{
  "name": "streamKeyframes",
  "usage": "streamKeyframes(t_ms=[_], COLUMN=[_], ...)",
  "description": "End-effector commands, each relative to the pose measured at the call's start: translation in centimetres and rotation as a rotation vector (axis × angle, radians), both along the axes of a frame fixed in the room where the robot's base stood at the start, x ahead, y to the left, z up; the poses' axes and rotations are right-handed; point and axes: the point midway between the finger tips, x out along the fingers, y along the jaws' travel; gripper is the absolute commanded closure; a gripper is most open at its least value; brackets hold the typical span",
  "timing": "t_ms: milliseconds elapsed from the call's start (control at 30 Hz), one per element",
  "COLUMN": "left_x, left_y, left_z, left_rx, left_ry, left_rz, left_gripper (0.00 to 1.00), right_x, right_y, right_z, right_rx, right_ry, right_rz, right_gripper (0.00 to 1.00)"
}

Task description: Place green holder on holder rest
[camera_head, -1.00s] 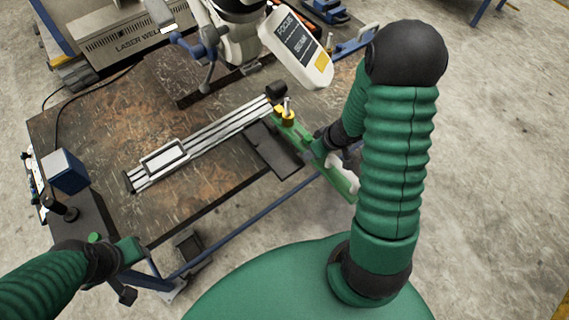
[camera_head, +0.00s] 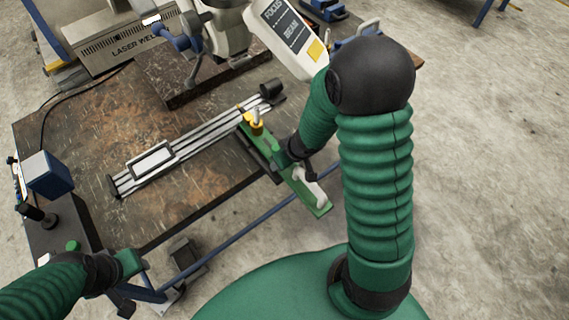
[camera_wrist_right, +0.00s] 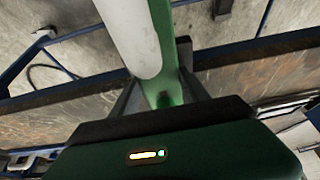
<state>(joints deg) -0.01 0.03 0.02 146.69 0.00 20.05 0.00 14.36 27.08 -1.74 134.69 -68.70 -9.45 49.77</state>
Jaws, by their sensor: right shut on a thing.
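The green holder (camera_head: 311,194) is a long green bar with a white cylinder on its near right end. A yellow and metal fitting (camera_head: 254,122) is at its far left end. My right gripper (camera_head: 288,158) is shut on its middle, partly hidden by my arm. In the right wrist view the holder (camera_wrist_right: 167,50) runs between the fingers (camera_wrist_right: 160,98), beside the white cylinder (camera_wrist_right: 135,35). The holder's far end lies over a dark plate beside the rail; I cannot tell if they touch or which part is the rest. My left gripper (camera_head: 128,264) is at the bench's near left corner.
A silver rail with a framed slide (camera_head: 150,160) lies diagonally on the worn bench (camera_head: 95,125). A microscope with a white control panel (camera_head: 288,38) stands behind. A blue box (camera_head: 48,175) is at left.

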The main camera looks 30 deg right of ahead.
Motion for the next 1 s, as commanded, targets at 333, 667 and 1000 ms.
streamKeyframes(t_ms=[333, 667, 1000], left_x=[0.0, 0.0, 0.0], left_y=[0.0, 0.0, 0.0], left_z=[0.1, 0.6, 6.9], left_rx=[0.000, 0.000, 0.000], left_ry=[-0.001, -0.001, -0.001], left_rz=[0.001, 0.000, 0.000], left_gripper=[0.64, 0.64, 0.64], right_x=[-0.3, -0.4, -3.3], right_y=[0.0, -0.1, -0.4], right_z=[-0.2, 0.4, 8.4], right_rx=[-0.003, -0.003, -0.002], right_ry=[0.011, 0.009, 0.007], right_rz=[-0.003, -0.003, -0.004], right_gripper=[0.24, 0.24, 0.24])
